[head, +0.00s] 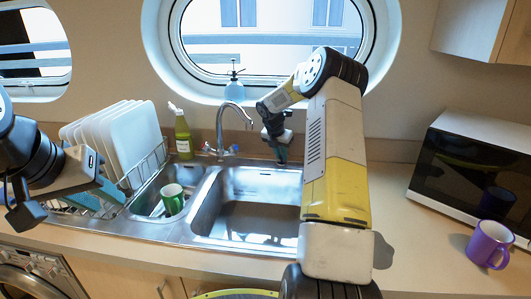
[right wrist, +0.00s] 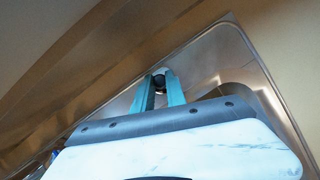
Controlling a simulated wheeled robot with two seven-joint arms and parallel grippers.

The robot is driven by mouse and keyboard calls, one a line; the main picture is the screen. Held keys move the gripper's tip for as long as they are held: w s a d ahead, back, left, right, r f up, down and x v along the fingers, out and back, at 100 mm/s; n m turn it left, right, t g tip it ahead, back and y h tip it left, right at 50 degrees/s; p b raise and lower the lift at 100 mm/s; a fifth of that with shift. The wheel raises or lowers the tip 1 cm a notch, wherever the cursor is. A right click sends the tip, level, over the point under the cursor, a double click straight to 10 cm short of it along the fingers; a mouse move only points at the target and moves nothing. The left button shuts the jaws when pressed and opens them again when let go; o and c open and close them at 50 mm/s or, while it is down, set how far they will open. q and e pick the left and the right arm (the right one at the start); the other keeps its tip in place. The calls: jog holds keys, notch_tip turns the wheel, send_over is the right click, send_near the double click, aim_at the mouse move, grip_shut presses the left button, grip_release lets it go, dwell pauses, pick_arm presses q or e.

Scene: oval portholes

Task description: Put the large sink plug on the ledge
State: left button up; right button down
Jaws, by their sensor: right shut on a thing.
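My right gripper (head: 281,152) is over the back right corner of the sink (head: 205,205), fingers pointing down. In the right wrist view, its teal fingers (right wrist: 160,93) are shut on a small dark and pale round thing at their tips, which looks like the sink plug (right wrist: 159,80). The fingers hide most of it, so its size is unclear. In the head view the plug cannot be made out. A narrow brown ledge (head: 200,118) runs along the wall behind the sink. My left gripper (head: 100,197) is over the dish rack side, fingers apart, with nothing seen between them.
A green bottle (head: 183,138) and the tap (head: 220,135) stand behind the sink. A blue spray bottle (head: 235,88) is below the window. Plates (head: 130,135) fill the rack. A microwave (head: 470,165) and purple mug (head: 489,245) are at right.

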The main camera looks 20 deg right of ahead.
jog(key=shift+f, duration=0.2)
jog(key=c, duration=1.3)
grip_release()
jog(key=shift+c, duration=0.2)
